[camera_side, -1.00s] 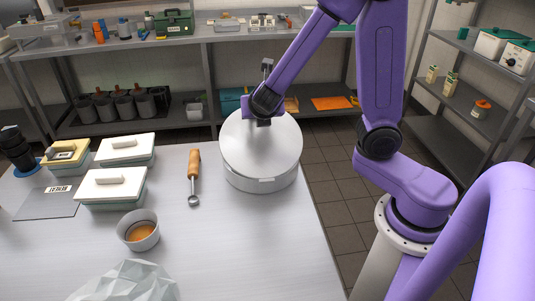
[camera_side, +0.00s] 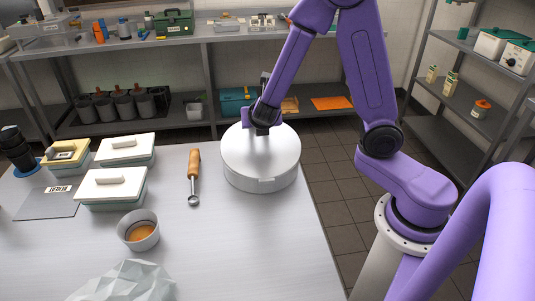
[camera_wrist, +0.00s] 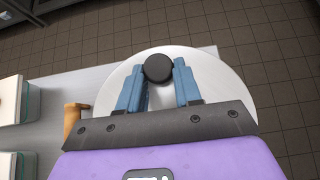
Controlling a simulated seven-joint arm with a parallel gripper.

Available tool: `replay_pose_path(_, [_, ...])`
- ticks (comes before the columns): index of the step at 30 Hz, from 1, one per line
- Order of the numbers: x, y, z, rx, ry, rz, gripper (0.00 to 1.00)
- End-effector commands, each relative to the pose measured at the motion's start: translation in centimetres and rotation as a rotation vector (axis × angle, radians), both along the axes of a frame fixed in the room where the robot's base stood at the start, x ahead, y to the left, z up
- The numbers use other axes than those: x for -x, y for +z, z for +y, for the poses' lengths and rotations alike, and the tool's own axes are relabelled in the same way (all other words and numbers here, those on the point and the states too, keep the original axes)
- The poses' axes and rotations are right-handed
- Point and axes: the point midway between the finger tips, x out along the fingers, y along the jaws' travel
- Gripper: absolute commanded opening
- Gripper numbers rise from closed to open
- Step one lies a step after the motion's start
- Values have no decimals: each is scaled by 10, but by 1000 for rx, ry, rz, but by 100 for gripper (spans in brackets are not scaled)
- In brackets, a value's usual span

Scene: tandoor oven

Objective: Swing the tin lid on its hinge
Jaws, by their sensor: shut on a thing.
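The round silver-white tin (camera_side: 262,184) stands near the right edge of the steel table. Its pale lid (camera_side: 278,148) lies flat or almost flat on top; I cannot tell whether a thin gap is left. The hinge cannot be made out. My gripper (camera_side: 262,133) is over the lid, pointing down. In the wrist view, my gripper's blue fingers (camera_wrist: 159,76) are shut on a round black knob (camera_wrist: 159,68) on the pale lid (camera_wrist: 223,82). The knob is hidden by my gripper in the side view.
A wooden-handled scoop (camera_side: 194,165) lies left of the tin. A small bowl of orange-brown contents (camera_side: 139,230) and white-lidded boxes (camera_side: 112,187) stand further left. Shelves (camera_side: 205,38) run behind. Tiled floor is open right of the table.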

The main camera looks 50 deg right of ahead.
Motion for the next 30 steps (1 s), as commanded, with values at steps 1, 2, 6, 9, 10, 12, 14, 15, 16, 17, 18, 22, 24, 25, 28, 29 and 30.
replay_pose_path(1, [-1,-4,-2,2,-1,2,17])
replay_pose_path(2, [-1,-6,-2,2,-2,2,17])
replay_pose_path(6, [-3,-10,-3,0,0,0,17])
replay_pose_path(9, [-3,-9,-3,0,0,0,17])
replay_pose_path(10, [-3,-9,-3,0,0,0,17])
replay_pose_path(12, [-3,-9,-3,0,0,0,17])
replay_pose_path(14, [-3,-9,-3,0,0,0,17])
replay_pose_path(15, [-3,-10,-3,0,0,0,17])
replay_pose_path(16, [-3,-12,-3,1,0,1,17])
replay_pose_path(17, [-3,-13,-4,1,0,1,17])
replay_pose_path(18, [-4,-17,-4,2,0,2,17])
replay_pose_path(22, [-6,-29,-7,2,-1,3,17])
replay_pose_path(24, [-6,-34,-7,2,0,3,17])
replay_pose_path(25, [-7,-34,-7,1,0,1,37])
replay_pose_path(28, [-7,-33,-7,-1,-1,-1,64])
replay_pose_path(29, [-7,-33,-7,-1,-1,-1,64])
replay_pose_path(30, [-7,-33,-7,0,1,0,64])
